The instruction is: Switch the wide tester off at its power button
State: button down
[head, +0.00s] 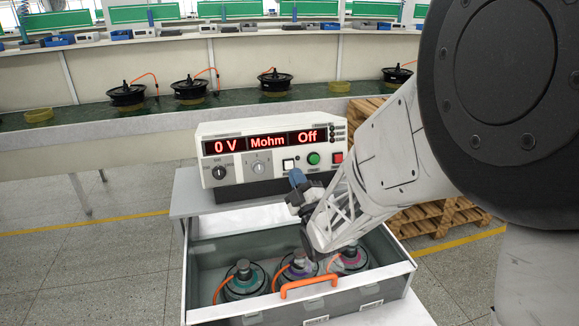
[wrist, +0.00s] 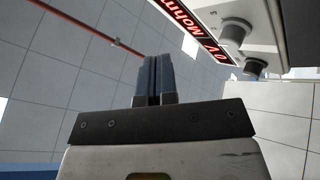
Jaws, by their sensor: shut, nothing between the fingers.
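The wide tester (head: 240,140), a pale box with a red display reading "0 V", "Mohm" and "Off", stands on a grey stand behind the drawer. Its front carries two knobs, a white square button (head: 288,164), a round green button (head: 313,158) and a red button (head: 337,157). The labels are too small to read. My gripper (head: 296,177) is shut and empty, its blue fingertips just below and in front of the white button; contact cannot be told. The wrist view shows the shut fingers (wrist: 153,60) and part of the tester (wrist: 262,25), with no buttons clearly visible.
An open drawer (head: 187,280) with an orange handle (head: 309,286) holds several hub motors (head: 246,284) below my gripper. Wooden pallets (head: 440,215) lie at right. A conveyor (head: 70,128) with more motors runs behind.

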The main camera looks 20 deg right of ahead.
jog(key=s+r, duration=0.1)
jog(key=s, duration=0.5)
jog(key=shift+s+r, duration=0.25)
jog(key=shift+r, duration=0.1)
jog(key=shift+w+r, duration=0.1)
dwell(0.5)
jog(key=s+a+r+m+g+h, duration=0.2)
jog(key=s+m+g+h, duration=0.2)
jog(key=s+m+g, duration=0.9)
jog(key=s+g, duration=0.8)
jog(key=s, duration=0.5)
jog(key=shift+s+r+m, duration=0.15)
jog(key=shift+s+m, duration=0.1)
jog(key=shift+m, duration=0.15)
jog(key=c, duration=1.8)
grip_release()
